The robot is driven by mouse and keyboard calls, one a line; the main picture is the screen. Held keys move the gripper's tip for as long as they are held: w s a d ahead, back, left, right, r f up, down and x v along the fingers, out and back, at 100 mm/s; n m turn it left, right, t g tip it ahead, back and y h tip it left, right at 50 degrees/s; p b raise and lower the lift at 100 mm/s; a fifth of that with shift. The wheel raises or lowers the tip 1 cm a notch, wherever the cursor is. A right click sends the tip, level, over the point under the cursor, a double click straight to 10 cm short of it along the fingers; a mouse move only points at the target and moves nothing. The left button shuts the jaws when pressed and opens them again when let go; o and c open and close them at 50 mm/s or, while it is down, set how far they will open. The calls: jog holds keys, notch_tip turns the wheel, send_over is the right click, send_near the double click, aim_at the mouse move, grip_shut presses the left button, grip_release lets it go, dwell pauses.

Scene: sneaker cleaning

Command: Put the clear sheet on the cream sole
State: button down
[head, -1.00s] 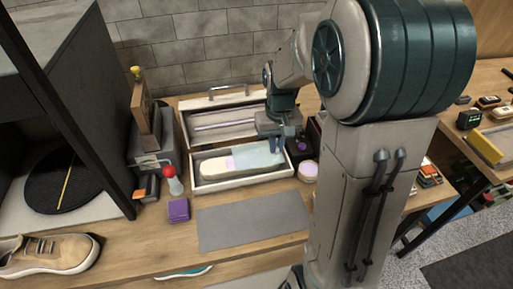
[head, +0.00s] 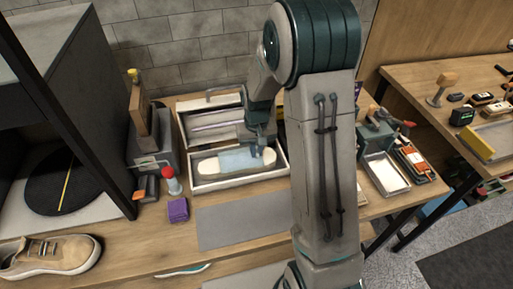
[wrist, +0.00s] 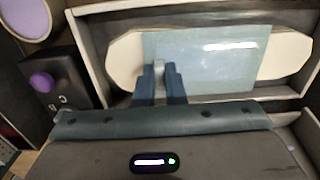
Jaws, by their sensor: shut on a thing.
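The cream sole (head: 207,167) lies flat in a shallow white-walled box on the workbench. The clear sheet (head: 236,160), pale blue and glossy, lies across the middle of the sole. In the wrist view, the sole's rounded ends (wrist: 124,55) show on both sides of the sheet (wrist: 215,58). The sheet's far edge spreads past the sole's side. My gripper (wrist: 160,76) is shut on the sheet near one edge, its fingers low over the sole. In the head view, my gripper (head: 258,152) is at the sheet's right part. Whether the sheet touches the sole everywhere is unclear.
The box's white wall (head: 240,182) surrounds the sole. A lidded-looking second compartment (head: 215,128) stands behind. A red-topped bottle (head: 172,183) and purple block (head: 178,209) stand left. A bare grey mat (head: 243,220) lies in front. A tan sneaker (head: 50,255) sits front left.

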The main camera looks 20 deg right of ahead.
jog(key=shift+f, duration=0.25)
jog(key=c, duration=1.5)
grip_release()
jog(key=shift+r, duration=0.1)
jog(key=shift+r, duration=0.1)
notch_tip(320, 180, up, 11)
jog(key=s+r+t, duration=0.1)
jog(key=s+r, duration=0.2)
jog(key=s, duration=0.7)
jog(key=s+r+t, duration=0.2)
jog(key=s+r, duration=0.1)
jog(key=s, duration=0.8)
jog(key=shift+s+b, duration=0.2)
jog(key=shift+b, duration=0.25)
